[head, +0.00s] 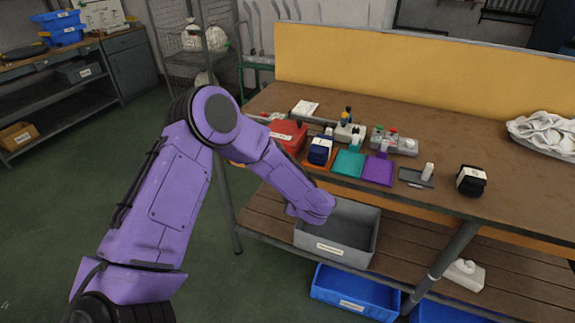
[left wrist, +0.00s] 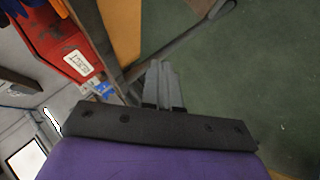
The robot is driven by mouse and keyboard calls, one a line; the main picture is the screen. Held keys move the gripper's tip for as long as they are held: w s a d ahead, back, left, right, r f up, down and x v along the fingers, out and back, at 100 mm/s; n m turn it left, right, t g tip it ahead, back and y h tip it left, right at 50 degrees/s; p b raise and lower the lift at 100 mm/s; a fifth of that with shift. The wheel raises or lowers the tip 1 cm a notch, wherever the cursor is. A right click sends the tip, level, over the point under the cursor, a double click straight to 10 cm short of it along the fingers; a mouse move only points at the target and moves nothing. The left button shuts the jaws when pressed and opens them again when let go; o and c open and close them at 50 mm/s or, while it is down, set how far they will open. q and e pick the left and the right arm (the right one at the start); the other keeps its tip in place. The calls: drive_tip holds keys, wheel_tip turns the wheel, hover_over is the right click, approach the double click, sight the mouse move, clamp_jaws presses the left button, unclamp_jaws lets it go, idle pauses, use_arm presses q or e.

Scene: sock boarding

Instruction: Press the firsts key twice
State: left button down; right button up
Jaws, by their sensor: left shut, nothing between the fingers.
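Small grey boxes stand on the workbench in the head view. One (head: 407,148) is beside red and green knobs or buttons (head: 385,133); another (head: 350,132) is behind the coloured mats. No lettering is readable there, so I cannot tell which is the firsts key. My purple left arm reaches in front of the bench's left end, and its gripper is hidden in the head view. In the left wrist view my left gripper (left wrist: 163,82) is shut and empty, with green floor behind it. It is apart from the keys. My right gripper is not in view.
A red bin (head: 289,135) stands at the bench's left; it also shows in the left wrist view (left wrist: 55,42). Teal (head: 348,163) and purple (head: 378,171) mats lie near the front edge. A grey bin (head: 358,240) is on the lower shelf. The right benchtop has free room.

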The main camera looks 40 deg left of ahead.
use_arm(q)
drive_tip(key=s+d+f+m+t+h, duration=0.1)
drive_tip(key=s+d+f+m+h, duration=0.3)
drive_tip(key=s+f+m, duration=0.8)
drive_tip(key=s+d+f+m+g+h, duration=0.1)
drive_tip(key=s+f+m, duration=0.1)
drive_tip(key=s, duration=0.8)
drive_tip(key=s+d+f+m+g, duration=0.1)
drive_tip(key=s+f+m+g, duration=0.1)
drive_tip(key=s, duration=0.9)
drive_tip(key=shift+s+f+m+h, duration=0.3)
drive_tip(key=shift+m+h, duration=0.1)
drive_tip(key=shift+m, duration=0.1)
drive_tip(key=shift+d, duration=0.1)
